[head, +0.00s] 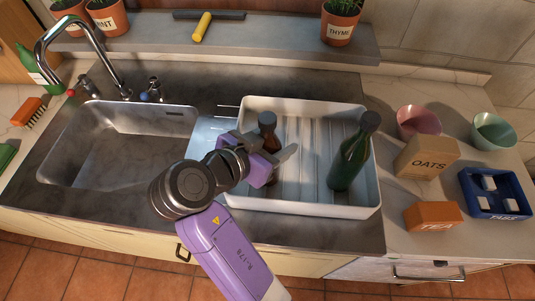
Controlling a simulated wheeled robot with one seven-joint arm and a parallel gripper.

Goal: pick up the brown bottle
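The brown bottle (268,123) has a dark cap and stands upright in the left part of a white ribbed tray (372,193). My purple and grey gripper (276,148) reaches over the tray's left wall from the near left, at the bottle.
A green bottle (351,158) stands in the tray's right part. A sink (110,150) with a faucet (75,42) lies left. Right of the tray are bowls (418,121), an oats box (427,158), a tea box (433,216) and a blue box (495,204). A shelf (270,40) runs behind.

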